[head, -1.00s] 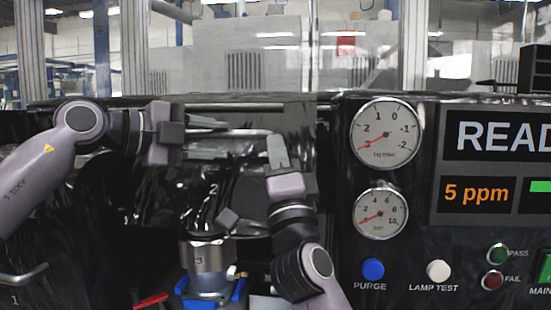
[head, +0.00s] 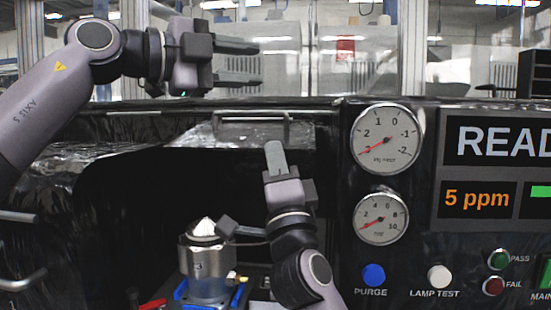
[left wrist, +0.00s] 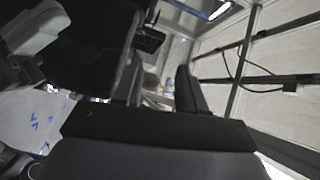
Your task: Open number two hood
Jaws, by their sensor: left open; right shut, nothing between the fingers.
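The number two hood (head: 205,136) is raised in the head view; its shiny face is tilted up, with the dark bay open below it. Its bar handle (head: 250,119) lies near the top edge. My left gripper (head: 258,64) is open and empty, above the handle and apart from it. My right gripper (head: 274,150) is shut and empty, pointing up in front of the bay's right side, below the handle. The left wrist view is mostly dark machine parts, and I cannot make out the hood there.
A metal housing (head: 207,262) marked 3 stands in a blue fixture in the open bay, close left of my right arm. Another handle (head: 22,278) is at far left. Gauges (head: 387,138), the purge button (head: 374,275) and a display (head: 495,137) are on the right panel.

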